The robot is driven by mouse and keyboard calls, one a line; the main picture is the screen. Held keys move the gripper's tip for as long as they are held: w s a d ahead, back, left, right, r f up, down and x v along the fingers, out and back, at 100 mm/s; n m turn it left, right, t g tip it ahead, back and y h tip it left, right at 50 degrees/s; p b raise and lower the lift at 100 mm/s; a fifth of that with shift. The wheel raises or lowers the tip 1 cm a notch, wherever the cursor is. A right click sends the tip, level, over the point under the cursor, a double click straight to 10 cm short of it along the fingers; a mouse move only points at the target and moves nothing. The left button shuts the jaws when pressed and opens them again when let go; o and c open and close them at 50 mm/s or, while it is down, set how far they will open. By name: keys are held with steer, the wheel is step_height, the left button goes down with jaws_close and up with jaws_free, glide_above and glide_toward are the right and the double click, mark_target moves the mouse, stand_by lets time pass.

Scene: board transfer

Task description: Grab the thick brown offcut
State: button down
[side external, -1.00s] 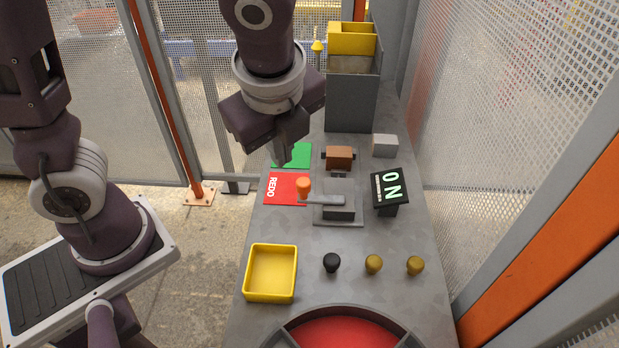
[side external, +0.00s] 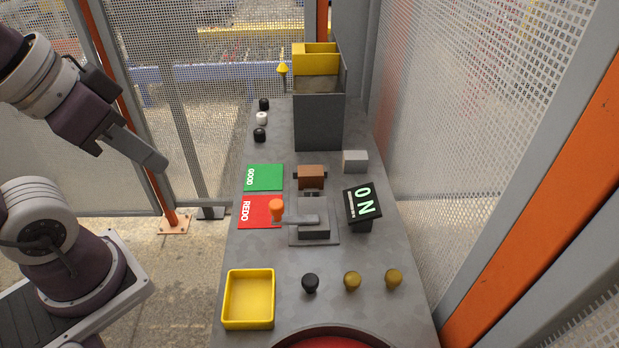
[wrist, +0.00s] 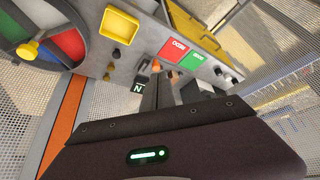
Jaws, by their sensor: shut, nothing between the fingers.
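The brown block (side external: 312,176) sits on the grey bench, just behind the grey lever fixture (side external: 314,222) with its orange knob (side external: 277,208). A small dark piece shows at the block's left side. My gripper (side external: 158,164) is off to the left of the bench in the side view, shut and empty, well apart from the block. Its fingers also show in the wrist view (wrist: 165,88), where I cannot make out the brown block clearly.
A green GOOD pad (side external: 264,177) and red REDO pad (side external: 259,211) lie left of the block. A pale grey block (side external: 355,161) and an ON sign (side external: 362,203) stand to the right. A tall grey bin (side external: 319,124) stands behind; a yellow tray (side external: 248,325) is in front.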

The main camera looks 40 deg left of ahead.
mark_target(311, 170)
stand_by(0.3)
steer(key=c, duration=0.8)
jaws_free()
steer(key=shift+c, duration=0.2)
steer(key=w+d+f+n+g+h, duration=0.2)
steer(key=w+f+n+g+h, duration=0.15)
steer(key=w+n+h, duration=0.3)
steer(key=w+d+f+n+g+h, duration=0.1)
steer(key=w+f+n+g+h, duration=0.2)
steer(key=w+f+n+h, duration=0.4)
steer(key=w+a+f+n+t, duration=0.3)
steer(key=a+f+n+t, duration=0.1)
steer(key=w+a+f+n+t, duration=0.4)
steer(key=f+n+t, duration=0.1)
steer(key=w+a+f+n+t, duration=0.3)
steer(key=a+f+n+t, duration=0.1)
steer(key=f, duration=0.1)
steer(key=shift+w+a+f+n+t+y, duration=0.2)
steer(key=shift+w+f+n+t+y, duration=0.05)
steer(key=shift+w+t+y, duration=0.1)
steer(key=x, duration=1.1)
steer(key=shift+w+a, duration=0.2)
steer(key=shift+w, duration=0.25)
